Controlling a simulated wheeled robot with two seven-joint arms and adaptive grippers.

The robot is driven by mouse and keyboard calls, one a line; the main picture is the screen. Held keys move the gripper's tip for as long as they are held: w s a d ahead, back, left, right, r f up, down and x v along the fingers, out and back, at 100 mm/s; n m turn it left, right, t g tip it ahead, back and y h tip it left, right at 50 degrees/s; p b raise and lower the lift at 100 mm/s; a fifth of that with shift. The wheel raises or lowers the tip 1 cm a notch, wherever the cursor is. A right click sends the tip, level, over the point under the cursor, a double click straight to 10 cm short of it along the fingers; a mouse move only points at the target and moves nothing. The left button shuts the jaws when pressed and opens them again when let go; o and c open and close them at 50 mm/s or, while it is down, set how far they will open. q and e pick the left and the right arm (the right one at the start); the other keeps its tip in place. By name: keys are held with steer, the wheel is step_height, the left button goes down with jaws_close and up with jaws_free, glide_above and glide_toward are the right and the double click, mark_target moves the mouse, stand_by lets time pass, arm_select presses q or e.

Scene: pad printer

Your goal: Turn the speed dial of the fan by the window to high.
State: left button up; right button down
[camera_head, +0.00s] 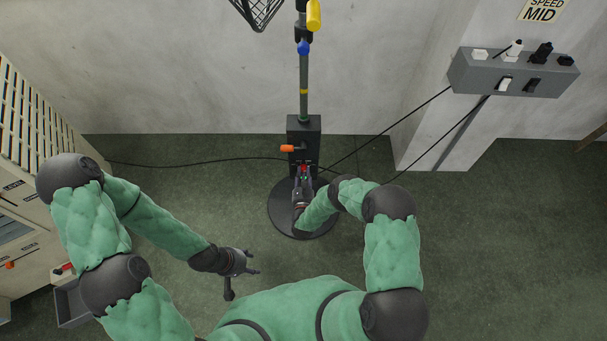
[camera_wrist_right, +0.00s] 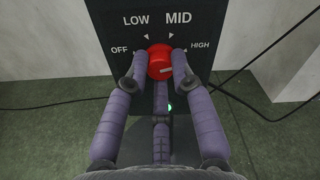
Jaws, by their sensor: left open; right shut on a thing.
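The fan's dark control box (camera_head: 304,133) stands low on the pole, above a round black base (camera_head: 283,210). Its red speed dial (camera_wrist_right: 160,66) is ringed by the labels OFF, LOW, MID and HIGH in the right wrist view. A pale mark shows low on the dial's face; I cannot tell which label it points to. My right gripper (camera_wrist_right: 160,58) is shut on the dial, one finger on each side. My left gripper (camera_head: 243,280) is open and empty above the floor, left of the base.
An orange knob (camera_head: 287,148) juts from the left of the box. The fan cage (camera_head: 259,12) is at the top. A grey switch box (camera_head: 513,75) and a "SPEED MID" sign (camera_head: 543,10) are on the right wall. Black cables cross behind the fan. Cream machines (camera_head: 25,245) stand left.

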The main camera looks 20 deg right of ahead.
steer(key=c, duration=1.1)
jaws_free()
steer(key=shift+a, duration=0.15)
steer(key=shift+o, duration=0.2)
steer(key=v, duration=1.2)
